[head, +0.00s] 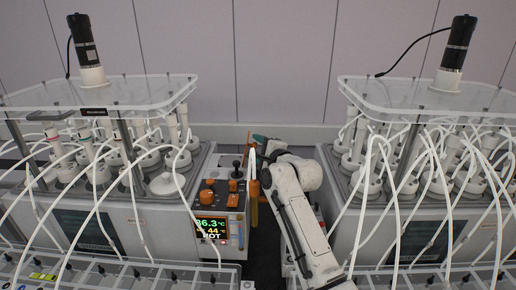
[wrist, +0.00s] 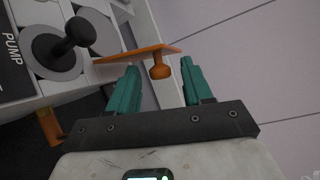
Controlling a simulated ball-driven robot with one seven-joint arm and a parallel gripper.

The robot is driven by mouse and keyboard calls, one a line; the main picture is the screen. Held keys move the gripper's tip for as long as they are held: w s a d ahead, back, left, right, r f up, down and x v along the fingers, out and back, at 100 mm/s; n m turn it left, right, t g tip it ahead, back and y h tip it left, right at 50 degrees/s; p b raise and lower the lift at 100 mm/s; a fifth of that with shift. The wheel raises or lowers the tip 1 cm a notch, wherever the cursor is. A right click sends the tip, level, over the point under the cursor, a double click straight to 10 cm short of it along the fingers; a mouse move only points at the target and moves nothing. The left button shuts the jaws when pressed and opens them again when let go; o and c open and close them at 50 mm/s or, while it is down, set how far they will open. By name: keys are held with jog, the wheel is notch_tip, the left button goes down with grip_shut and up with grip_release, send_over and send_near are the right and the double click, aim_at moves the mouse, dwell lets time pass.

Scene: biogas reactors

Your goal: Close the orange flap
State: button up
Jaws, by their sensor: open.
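The orange flap (wrist: 138,52) shows in the wrist view as a thin plate seen nearly edge-on, standing out from the grey panel. An orange knob (wrist: 160,71) sticks out from its face. My gripper (wrist: 159,66) has two teal fingers spread apart, one on each side of the knob; I cannot tell whether they touch it. In the head view my gripper (head: 262,141) is small, behind the control unit and close to the flap, which is hard to make out there.
The control unit (head: 219,205) has orange knobs, a black lever and a lit display reading HOT. A black pump knob (wrist: 72,40) stands near the flap. Reactor blocks with white tubes flank my arm on the left (head: 100,190) and right (head: 400,200), leaving a narrow gap.

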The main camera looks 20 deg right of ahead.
jog(key=shift+c, duration=0.5)
grip_shut()
